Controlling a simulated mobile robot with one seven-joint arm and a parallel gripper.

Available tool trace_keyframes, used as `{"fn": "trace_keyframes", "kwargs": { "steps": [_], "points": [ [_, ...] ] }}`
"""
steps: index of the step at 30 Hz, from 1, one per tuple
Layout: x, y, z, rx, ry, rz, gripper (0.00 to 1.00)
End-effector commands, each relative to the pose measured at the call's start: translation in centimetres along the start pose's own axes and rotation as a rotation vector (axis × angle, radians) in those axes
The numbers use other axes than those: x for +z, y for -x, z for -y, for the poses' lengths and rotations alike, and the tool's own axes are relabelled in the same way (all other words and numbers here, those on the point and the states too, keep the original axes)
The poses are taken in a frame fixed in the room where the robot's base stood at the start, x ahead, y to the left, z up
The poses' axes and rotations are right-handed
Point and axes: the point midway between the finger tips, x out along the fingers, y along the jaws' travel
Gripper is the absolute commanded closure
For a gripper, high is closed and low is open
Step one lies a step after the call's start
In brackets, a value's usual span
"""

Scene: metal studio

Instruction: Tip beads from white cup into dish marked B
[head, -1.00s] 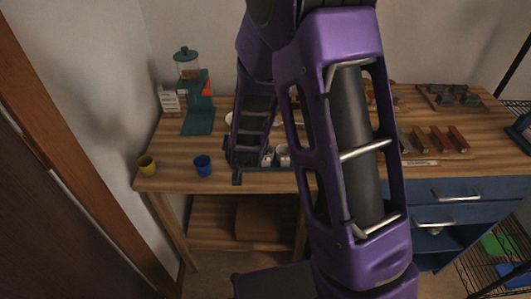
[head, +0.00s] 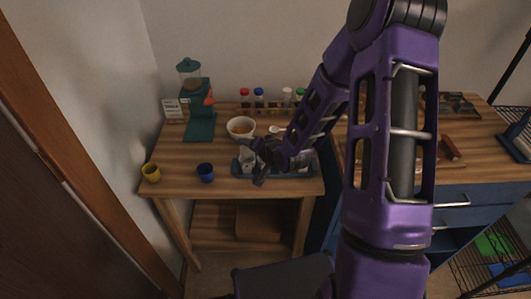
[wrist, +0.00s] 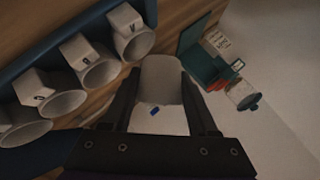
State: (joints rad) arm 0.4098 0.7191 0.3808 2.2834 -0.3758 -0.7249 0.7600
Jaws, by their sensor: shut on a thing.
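My gripper (wrist: 160,105) is shut on a white cup (wrist: 160,75) in the wrist view, one dark finger on each side of it. The cup's contents cannot be seen. In the head view my gripper (head: 262,162) is at the left end of a blue tray (head: 290,174); the cup cannot be told apart there. The tray also shows in the wrist view (wrist: 75,24), with several white dishes (wrist: 84,66) in a row, left of my gripper. Their tags carry small dark marks, too small to read surely, so I cannot tell which is B.
A white bowl (head: 241,127) with orange-brown contents stands behind the tray. A teal machine (head: 200,122) is at the back left. Several bottles with coloured caps (head: 259,100) line the back.

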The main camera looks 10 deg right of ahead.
Motion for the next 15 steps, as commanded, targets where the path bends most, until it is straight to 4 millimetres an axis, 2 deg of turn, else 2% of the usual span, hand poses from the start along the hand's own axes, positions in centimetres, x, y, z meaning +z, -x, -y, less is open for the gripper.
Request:
{"fn": "trace_keyframes", "kwargs": {
  "steps": [15],
  "points": [
    [-0.75, 0.58, 0.33, -0.141, -0.209, 0.065, 1.00]
  ]
}}
